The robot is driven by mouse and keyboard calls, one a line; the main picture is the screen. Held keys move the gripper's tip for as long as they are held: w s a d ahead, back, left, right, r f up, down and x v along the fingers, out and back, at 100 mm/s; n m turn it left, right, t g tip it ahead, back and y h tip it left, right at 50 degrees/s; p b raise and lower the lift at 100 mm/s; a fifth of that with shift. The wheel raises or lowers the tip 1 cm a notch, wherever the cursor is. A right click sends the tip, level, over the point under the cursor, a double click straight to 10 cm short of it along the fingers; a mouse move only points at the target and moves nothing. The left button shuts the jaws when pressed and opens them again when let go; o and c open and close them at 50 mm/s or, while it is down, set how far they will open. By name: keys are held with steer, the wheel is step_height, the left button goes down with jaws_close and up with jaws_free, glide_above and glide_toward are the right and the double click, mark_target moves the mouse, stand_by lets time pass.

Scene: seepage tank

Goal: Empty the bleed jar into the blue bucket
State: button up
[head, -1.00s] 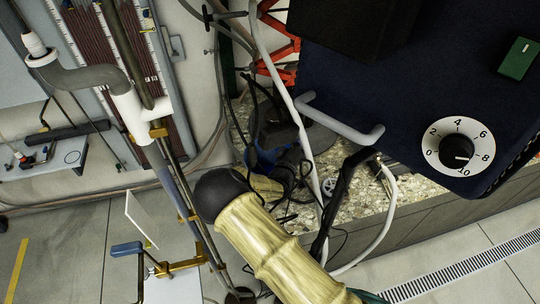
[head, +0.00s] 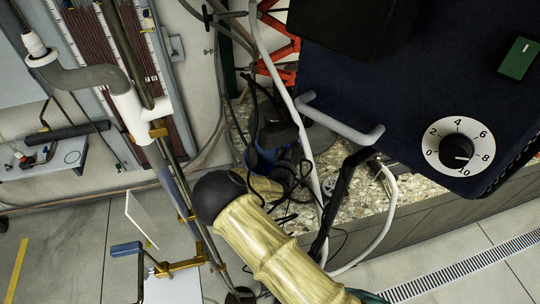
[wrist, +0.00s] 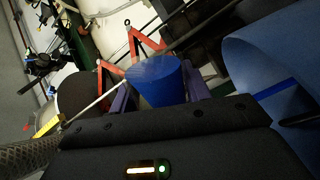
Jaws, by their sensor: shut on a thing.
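In the wrist view my gripper (wrist: 157,92) has its two purple fingers on either side of a blue, tapered vessel (wrist: 156,78), which I take to be the bleed jar. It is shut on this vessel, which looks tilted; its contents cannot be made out. A large pale-blue curved wall with a bright blue stripe, probably the blue bucket (wrist: 265,50), is close at the right. In the head view a blue patch of the bucket (head: 264,158) shows low behind my arm, among dark cables. My gripper's fingers and the jar cannot be made out there.
A dark blue box with a dial (head: 457,153) and a grey handle (head: 340,122) overhangs at the upper right. Hoses and cables hang around my arm. A red frame (head: 277,45) stands behind. Pipes and a manometer board (head: 100,60) are at the left.

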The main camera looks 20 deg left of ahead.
steer(key=shift+f+n, duration=0.15)
steer(key=shift+n, duration=0.25)
stand_by(0.4)
steer(key=shift+s+a+f+n, duration=0.1)
steer(key=shift+a+f+n, duration=0.2)
steer(key=shift+a+n, duration=0.6)
stand_by(0.5)
steer(key=shift+a+r+n, duration=0.1)
steer(key=shift+r+n, duration=0.35)
steer(key=shift+n, duration=0.45)
stand_by(0.6)
steer(key=shift+a+f+n, duration=0.15)
steer(key=shift+f+n, duration=0.1)
steer(key=shift+n, duration=0.15)
stand_by(0.3)
steer(key=shift+d+r+m, duration=0.1)
steer(key=shift+d+m, duration=0.1)
steer(key=shift+m, duration=0.5)
steer(key=shift+d+f+m, duration=0.15)
steer(key=shift+f+m, duration=0.2)
steer(key=shift+m, duration=0.25)
steer(key=shift+d+r, duration=0.15)
steer(key=shift+d+m, duration=0.1)
steer(key=shift+m, duration=0.2)
